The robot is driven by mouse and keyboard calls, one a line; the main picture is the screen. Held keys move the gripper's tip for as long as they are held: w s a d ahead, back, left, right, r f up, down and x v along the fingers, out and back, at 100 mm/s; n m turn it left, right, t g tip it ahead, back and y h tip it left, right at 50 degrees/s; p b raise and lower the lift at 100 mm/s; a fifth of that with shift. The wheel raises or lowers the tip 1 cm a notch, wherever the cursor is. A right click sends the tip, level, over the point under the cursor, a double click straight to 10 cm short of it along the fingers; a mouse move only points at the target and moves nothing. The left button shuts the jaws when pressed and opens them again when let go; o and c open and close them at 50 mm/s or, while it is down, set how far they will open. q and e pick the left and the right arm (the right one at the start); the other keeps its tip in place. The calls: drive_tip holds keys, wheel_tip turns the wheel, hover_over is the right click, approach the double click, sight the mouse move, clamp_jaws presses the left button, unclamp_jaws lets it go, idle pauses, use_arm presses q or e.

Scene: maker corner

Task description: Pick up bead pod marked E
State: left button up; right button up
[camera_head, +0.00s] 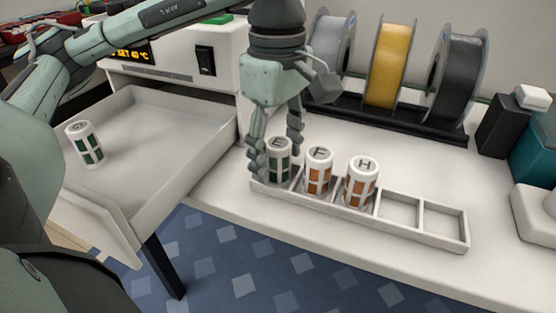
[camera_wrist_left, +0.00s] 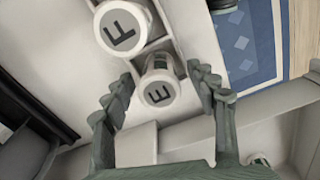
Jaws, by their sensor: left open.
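The bead pod marked E (camera_head: 279,163), white with dark green windows, stands upright in the left-end compartment of a white rack (camera_head: 418,234). My left gripper (camera_head: 276,152) is open and comes down from above, one finger on each side of this pod. In the left wrist view the lid of pod E (camera_wrist_left: 157,92) lies between the spread fingers (camera_wrist_left: 165,82), with gaps visible beside it. Whether any finger touches it I cannot tell. My right gripper is not in view.
Pod F (camera_head: 319,172) and pod H (camera_head: 361,184), with orange windows, stand in the rack beside E; the right compartments are empty. Another green-windowed pod (camera_head: 86,147) stands in the open tray (camera_head: 140,180) at left. Filament spools (camera_head: 385,65) stand behind.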

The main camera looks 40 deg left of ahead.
use_arm(q)
drive_tip(key=shift+c, duration=0.4)
drive_tip(key=c, duration=1.2)
